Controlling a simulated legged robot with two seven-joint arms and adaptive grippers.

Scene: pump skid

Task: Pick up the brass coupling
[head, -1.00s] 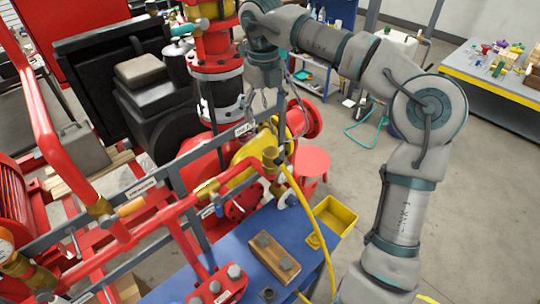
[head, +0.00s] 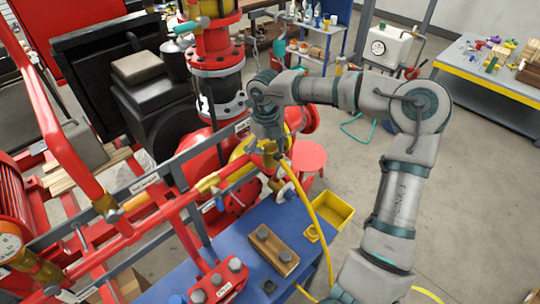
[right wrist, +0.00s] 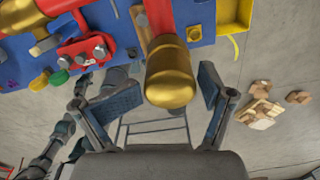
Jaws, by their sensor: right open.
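The brass coupling (right wrist: 170,78) is a rounded gold-coloured piece in the middle of the right wrist view, at the end of a red pipe. In the head view, the brass coupling (head: 270,158) sits at the pipe end beside the yellow hose, partly covered by my gripper. My right gripper (head: 268,138) is open just above it. In the right wrist view, its two dark pads (right wrist: 161,90) stand on either side of the coupling, with visible gaps. My left gripper cannot be made out in either view.
A yellow hose (head: 311,205) runs down from the coupling area. Grey rails and red pipes (head: 150,207) cross close by on the left. A blue bench (head: 225,252) with a wooden block (head: 272,250) and a yellow bin (head: 333,213) lies below. Open floor lies to the right.

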